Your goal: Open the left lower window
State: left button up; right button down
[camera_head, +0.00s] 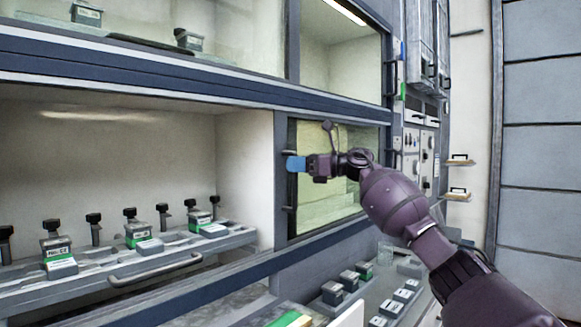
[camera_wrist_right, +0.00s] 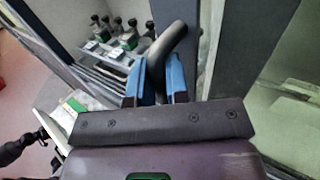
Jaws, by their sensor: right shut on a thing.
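The lower front of the tunnel has a framed glass pane (camera_head: 335,205) at the right, with a dark upright handle (camera_head: 289,208) on its left edge. To the left of this frame the lower bay is uncovered. My right gripper (camera_head: 293,164) is at the handle, partly hiding it. In the right wrist view its blue fingers (camera_wrist_right: 160,82) are shut around the dark handle bar (camera_wrist_right: 172,44), beside the grey frame post (camera_wrist_right: 235,45). My left gripper does not show in either view.
In the uncovered bay, a grey tray (camera_head: 125,270) with a bar handle holds several small labelled devices. Another tray (camera_head: 397,283) with devices lies below the pane. Upper glass (camera_head: 340,55) is above. Wall shelves (camera_head: 460,162) and a panelled door (camera_head: 540,130) stand at right.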

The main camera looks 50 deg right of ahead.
jog(key=shift+d, duration=0.2)
jog(key=c, duration=1.1)
grip_release()
jog(key=shift+c, duration=0.2)
jog(key=v, duration=1)
jog(key=shift+s+d+p, duration=0.2)
jog(key=shift+s+p, duration=0.15)
